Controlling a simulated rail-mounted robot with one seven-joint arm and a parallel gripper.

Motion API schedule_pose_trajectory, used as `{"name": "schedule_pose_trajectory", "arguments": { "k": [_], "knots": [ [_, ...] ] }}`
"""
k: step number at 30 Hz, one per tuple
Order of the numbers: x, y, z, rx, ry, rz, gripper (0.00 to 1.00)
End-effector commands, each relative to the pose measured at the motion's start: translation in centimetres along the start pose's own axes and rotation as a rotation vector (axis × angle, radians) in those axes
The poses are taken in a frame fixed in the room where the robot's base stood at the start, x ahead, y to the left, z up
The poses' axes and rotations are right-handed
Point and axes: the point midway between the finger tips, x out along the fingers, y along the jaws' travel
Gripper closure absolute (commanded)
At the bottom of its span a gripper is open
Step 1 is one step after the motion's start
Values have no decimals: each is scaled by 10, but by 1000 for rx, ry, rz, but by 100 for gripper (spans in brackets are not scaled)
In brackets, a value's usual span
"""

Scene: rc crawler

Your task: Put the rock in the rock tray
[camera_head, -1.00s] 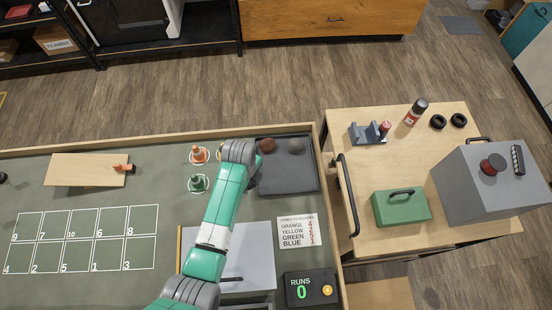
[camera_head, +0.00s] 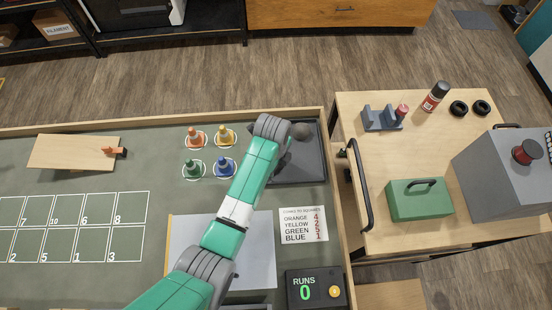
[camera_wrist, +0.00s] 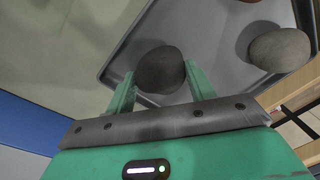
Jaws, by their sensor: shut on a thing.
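The dark grey rock tray (camera_head: 318,175) lies at the right end of the green table; it also shows in the wrist view (camera_wrist: 218,58). A round grey rock (camera_head: 301,131) sits at the tray's back, and shows at right in the wrist view (camera_wrist: 280,50). My gripper (camera_wrist: 162,84) is shut on a dark rock (camera_wrist: 160,68), with one finger on each side. The held rock is over the tray, near its rim. I cannot tell whether it touches the tray floor. In the head view, my arm hides the held rock and the tray's left part.
Orange (camera_head: 195,136), yellow (camera_head: 225,135), green (camera_head: 192,168) and blue (camera_head: 224,167) cones stand left of the tray. A wooden wall (camera_head: 327,135) edges the table's right side. A cart with a green box (camera_head: 420,203) stands beyond it.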

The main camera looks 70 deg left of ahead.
Motion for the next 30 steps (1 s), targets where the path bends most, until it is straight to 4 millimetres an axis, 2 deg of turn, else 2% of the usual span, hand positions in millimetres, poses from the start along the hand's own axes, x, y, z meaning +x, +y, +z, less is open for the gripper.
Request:
{"name": "schedule_pose_trajectory", "arguments": {
  "k": [4, 5, 7, 8, 15, 18, 30],
  "knots": [
    [4, 0, 0, 0, 0, 0, 75],
    [3, 0, 0, 0, 0, 0, 40],
    [3, 0, 0, 0, 0, 0, 26],
    [3, 0, 0, 0, 0, 0, 24],
    [2, 0, 0, 0, 0, 0, 24],
    [-6, -1, 0, 0, 0, -2, 24],
    [-99, -1, 0, 0, -1, -3, 24]
  ]
}}
